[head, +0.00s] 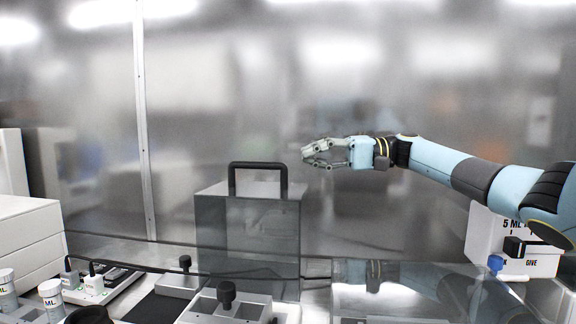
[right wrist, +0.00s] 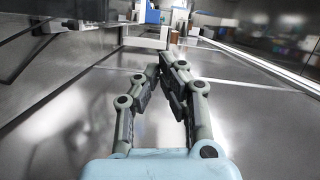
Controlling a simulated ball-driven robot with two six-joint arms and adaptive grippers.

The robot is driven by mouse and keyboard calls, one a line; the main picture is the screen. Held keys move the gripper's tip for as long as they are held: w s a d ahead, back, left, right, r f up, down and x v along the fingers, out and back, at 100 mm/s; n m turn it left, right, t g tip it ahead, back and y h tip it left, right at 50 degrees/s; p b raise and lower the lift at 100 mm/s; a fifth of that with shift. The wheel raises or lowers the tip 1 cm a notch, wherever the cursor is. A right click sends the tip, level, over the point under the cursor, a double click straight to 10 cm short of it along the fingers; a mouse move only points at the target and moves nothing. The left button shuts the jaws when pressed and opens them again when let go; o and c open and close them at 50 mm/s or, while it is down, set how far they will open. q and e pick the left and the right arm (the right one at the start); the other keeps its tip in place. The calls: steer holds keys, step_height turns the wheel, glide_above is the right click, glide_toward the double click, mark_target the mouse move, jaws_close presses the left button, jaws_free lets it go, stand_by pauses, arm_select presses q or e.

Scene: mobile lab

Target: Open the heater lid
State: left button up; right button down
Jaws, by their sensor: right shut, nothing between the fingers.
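A grey, box-shaped thing (head: 245,225) with a dark upright handle (head: 258,166) on top stands in the middle of the head view. It appears to be the heater with its lid, but I cannot make out a seam or hinge. My right gripper (head: 305,155) is to the right of the handle in the picture, at about its height and apart from it. Its fingers are shut and hold nothing. The right wrist view shows the same fingers (right wrist: 161,70) drawn together at the tips, with no handle between them. My left gripper is not in view.
White-capped jars (head: 50,292) and white drawers (head: 28,238) are at left. A white labelled holder (head: 512,240) is at right, below my right arm. A metal wall is behind.

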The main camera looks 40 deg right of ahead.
steer(key=p, duration=0.2)
glide_above(266, 183)
steer(key=w+d, duration=0.2)
steer(key=d, duration=0.1)
steer(key=shift+s+a+f+p, duration=0.1)
steer(key=shift+s+a+p, duration=0.15)
steer(key=shift+s+a, duration=0.25)
steer(key=shift+s+a+f+p, duration=0.1)
steer(key=shift+s+a+p, duration=0.15)
steer(key=shift+a, duration=0.45)
steer(key=shift+s+a, duration=0.2)
steer(key=shift+s, duration=0.1)
steer(key=shift+a+f, duration=0.2)
steer(key=shift+a, duration=0.05)
